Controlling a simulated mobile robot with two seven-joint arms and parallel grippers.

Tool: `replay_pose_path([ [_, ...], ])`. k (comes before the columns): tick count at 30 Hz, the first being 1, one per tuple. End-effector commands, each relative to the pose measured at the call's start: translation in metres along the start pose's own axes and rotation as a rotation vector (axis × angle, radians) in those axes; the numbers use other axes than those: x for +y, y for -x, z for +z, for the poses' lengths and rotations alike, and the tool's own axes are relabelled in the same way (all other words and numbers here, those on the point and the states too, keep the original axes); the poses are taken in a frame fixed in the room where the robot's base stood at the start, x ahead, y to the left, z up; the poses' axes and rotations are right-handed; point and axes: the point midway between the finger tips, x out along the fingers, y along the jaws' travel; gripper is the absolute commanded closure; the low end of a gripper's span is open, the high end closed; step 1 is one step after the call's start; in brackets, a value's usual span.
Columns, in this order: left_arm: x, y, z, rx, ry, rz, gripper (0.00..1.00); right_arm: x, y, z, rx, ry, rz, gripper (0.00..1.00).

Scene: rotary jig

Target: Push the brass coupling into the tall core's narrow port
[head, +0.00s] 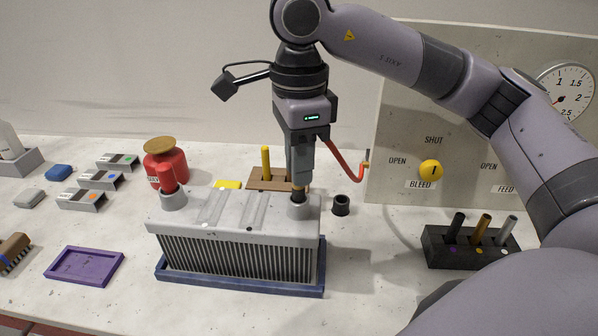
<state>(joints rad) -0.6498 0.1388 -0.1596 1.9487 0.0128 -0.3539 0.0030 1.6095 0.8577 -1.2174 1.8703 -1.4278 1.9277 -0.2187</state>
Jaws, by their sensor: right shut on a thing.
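A grey finned core (235,257) stands in a blue tray (240,285). It has a collared port at each end of its top. My right gripper (300,182) points straight down over the right port (299,209). It is shut on a brass-coloured piece (299,193), seemingly the brass coupling, mostly hidden by the fingers. The piece's lower end is at the port's mouth; how deep it sits cannot be told. My left gripper is out of view.
A panel with a yellow knob (430,170) and a gauge (565,90) stands behind; a red hose (345,165) runs from it behind my gripper. A rod rack (440,250) stands right, a black cup (341,205) nearer. A red canister (168,160) and purple tray (60,278) are left.

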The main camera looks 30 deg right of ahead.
Motion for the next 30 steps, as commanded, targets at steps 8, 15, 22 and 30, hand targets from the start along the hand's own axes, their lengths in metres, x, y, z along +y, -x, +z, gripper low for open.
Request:
replay_pose_path([
  [8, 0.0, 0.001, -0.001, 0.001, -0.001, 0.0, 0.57, 0.0, -0.021, 0.0, -0.001, 0.001, -0.001, 1.0],
  [15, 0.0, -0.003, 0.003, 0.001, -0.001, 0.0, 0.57, 0.0, -0.026, 0.0, -0.001, 0.001, 0.0, 1.0],
  [22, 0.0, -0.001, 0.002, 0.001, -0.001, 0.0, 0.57, 0.0, -0.024, 0.0, 0.0, 0.001, 0.0, 0.54],
  [30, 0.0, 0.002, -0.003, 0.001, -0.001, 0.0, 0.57, 0.0, -0.018, 0.0, 0.0, 0.001, 0.0, 0.54],
])
